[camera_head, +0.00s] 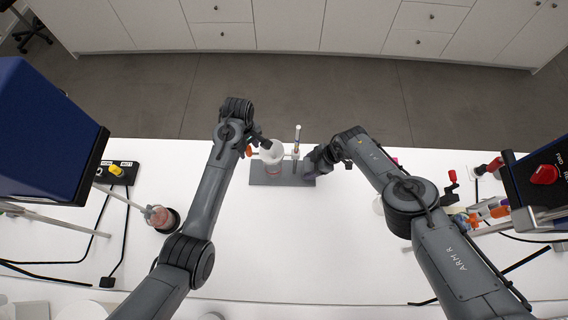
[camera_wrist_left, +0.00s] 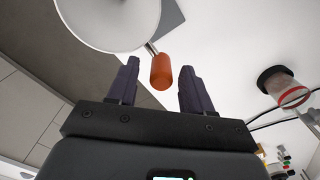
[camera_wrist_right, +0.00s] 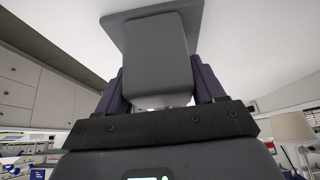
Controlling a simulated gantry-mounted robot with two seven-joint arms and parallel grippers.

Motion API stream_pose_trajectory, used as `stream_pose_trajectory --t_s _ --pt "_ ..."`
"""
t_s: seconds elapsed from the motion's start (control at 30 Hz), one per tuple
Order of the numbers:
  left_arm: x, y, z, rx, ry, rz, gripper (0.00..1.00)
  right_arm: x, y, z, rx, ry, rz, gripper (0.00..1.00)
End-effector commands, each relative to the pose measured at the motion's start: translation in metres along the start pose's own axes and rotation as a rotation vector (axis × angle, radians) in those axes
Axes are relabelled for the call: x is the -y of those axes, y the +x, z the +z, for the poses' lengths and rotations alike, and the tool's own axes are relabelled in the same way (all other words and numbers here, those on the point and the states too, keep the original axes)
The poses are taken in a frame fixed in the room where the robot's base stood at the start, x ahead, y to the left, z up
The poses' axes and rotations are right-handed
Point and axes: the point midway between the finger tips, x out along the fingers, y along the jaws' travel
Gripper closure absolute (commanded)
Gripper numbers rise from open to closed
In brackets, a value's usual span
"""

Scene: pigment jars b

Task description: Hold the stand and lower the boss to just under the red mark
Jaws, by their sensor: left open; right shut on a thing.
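The stand has a flat grey base (camera_head: 268,181) and an upright rod (camera_head: 297,138) at the table's far edge. A white bowl-like part (camera_head: 271,151) sits at the stand, beside the rod. An orange knob (camera_head: 249,151) sticks out on its left; I take it as part of the boss. My left gripper (camera_head: 258,143) is open; the left wrist view shows the orange knob (camera_wrist_left: 161,71) between its fingers, touching neither. My right gripper (camera_head: 311,170) is shut on a grey block (camera_wrist_right: 157,60) of the stand, at its right side. I cannot make out the red mark clearly.
A blue device (camera_head: 45,130) is at the left, and another with a red knob (camera_head: 543,174) at the right. Cables lie on the white table (camera_head: 300,260), whose middle is clear.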

Motion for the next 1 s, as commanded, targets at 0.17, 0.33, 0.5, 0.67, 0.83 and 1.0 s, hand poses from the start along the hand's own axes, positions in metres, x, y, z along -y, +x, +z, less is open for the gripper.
stream_pose_trajectory --t_s 0.17,0.33,0.5,0.67,0.83,1.0 --pt "-0.001 -0.018 -0.001 -0.003 0.0 0.003 0.5 0.003 0.002 0.003 0.003 0.003 -0.004 0.85" --pt "-0.001 -0.048 -0.001 -0.003 0.0 0.003 0.5 0.003 0.002 0.003 0.003 0.003 -0.004 0.85" --pt "-0.001 -0.079 -0.001 -0.004 0.002 0.003 0.5 0.002 0.002 0.003 0.004 0.003 -0.004 0.85" --pt "-0.001 -0.102 -0.001 -0.003 0.0 0.003 0.5 0.002 0.002 0.003 0.004 0.004 -0.004 0.85" --pt "-0.001 -0.114 -0.001 -0.001 0.0 0.001 0.5 0.002 0.002 0.003 0.004 0.004 -0.004 0.85" --pt "-0.001 -0.118 -0.001 -0.001 0.0 0.001 0.5 0.002 0.002 0.003 0.004 0.004 -0.003 0.85"
